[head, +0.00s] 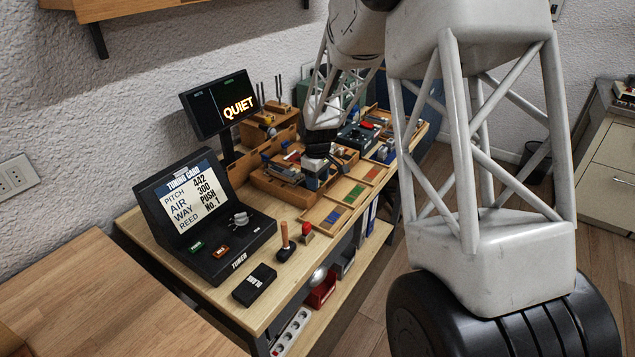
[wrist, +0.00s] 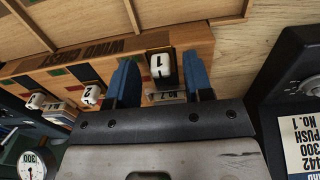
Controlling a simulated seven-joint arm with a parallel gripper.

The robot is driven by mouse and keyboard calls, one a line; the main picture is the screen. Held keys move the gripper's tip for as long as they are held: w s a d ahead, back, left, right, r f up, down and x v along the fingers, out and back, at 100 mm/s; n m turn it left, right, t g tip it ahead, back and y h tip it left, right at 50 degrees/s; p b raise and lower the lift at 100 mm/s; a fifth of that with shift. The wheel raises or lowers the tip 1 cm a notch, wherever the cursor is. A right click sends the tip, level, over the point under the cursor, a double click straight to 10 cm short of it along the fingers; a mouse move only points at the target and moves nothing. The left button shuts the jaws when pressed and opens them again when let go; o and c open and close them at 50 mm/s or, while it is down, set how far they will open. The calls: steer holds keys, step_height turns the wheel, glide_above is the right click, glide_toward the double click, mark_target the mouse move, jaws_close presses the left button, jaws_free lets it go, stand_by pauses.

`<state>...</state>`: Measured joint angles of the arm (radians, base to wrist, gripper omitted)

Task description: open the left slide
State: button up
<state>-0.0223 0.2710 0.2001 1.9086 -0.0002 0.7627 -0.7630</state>
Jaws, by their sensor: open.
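A wooden wind chest (head: 262,184) lies on the bench; its lettered wooden face (wrist: 70,58) shows upside down in the wrist view. Three white slide knobs stick out of its edge there: knob 1 (wrist: 160,70), knob 2 (wrist: 91,94) and the third knob (wrist: 36,101). Knob 1 is at the right of the row in this inverted view. My gripper (wrist: 161,62) is open, one blue finger on each side of knob 1, with visible gaps. In the head view my gripper (head: 314,178) is at the chest's near edge and hides the knobs.
The black tuner console (head: 205,225) stands left of the chest, with the small QUIET screen (head: 220,105) behind. A wooden-handled tool (head: 285,240) and a black box (head: 255,285) lie in front.

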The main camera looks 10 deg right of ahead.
steer(key=shift+r, duration=3.3)
steer(key=shift+r, duration=0.1)
steer(key=s+r+m, duration=0.2)
steer(key=s+r, duration=0.2)
steer(key=s, duration=0.4)
steer(key=s+d+r+m+t, duration=0.1)
steer(key=s+r, duration=0.4)
steer(key=s, duration=0.2)
steer(key=s+r+m, duration=0.2)
steer(key=s+r, duration=0.2)
steer(key=s, duration=0.4)
steer(key=s+d+m+t, duration=0.1)
steer(key=s+m, duration=0.3)
steer(key=s, duration=1.8)
steer(key=shift+s+r+t, duration=0.3)
steer(key=shift+s+r, duration=0.1)
